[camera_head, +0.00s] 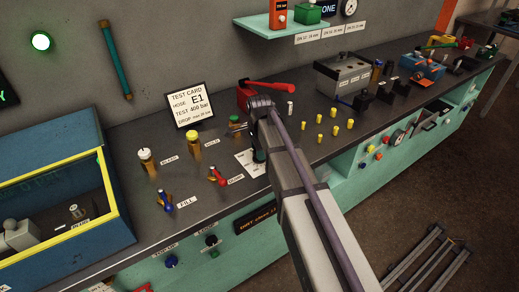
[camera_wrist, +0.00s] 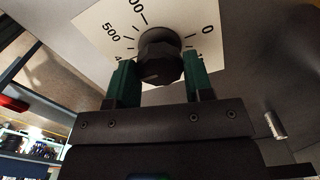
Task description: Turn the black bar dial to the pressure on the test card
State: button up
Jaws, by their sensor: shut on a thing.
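The test card (camera_head: 190,106) stands at the back of the bench and reads "HOSE E1", "TEST 400 bar". The black bar dial (camera_wrist: 160,55) is a faceted knob on a white scale plate (camera_wrist: 100,20). The plate also shows on the bench in the head view (camera_head: 246,160). In the wrist view, "500" and "0" are legible; other numbers are cut off or hidden by the fingers. My gripper (camera_wrist: 158,70) is shut on the dial, one green finger on each side. No pointer on the dial is clear. In the head view my arm hides the dial.
A red-handled lever (camera_head: 268,88) stands just behind my gripper. Brass valves (camera_head: 194,147) and a red-handled valve (camera_head: 217,175) are to the left. Several yellow-topped fittings (camera_head: 320,127) stand to the right. A yellow-framed blue box (camera_head: 60,190) occupies the left end.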

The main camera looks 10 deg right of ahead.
dwell(0.5)
jog(key=o, duration=0.9)
notch_tip(320, 180, up, 11)
jog(key=p, duration=1)
jog(key=shift+f+p, duration=0.15)
jog(key=shift+p, duration=0.25)
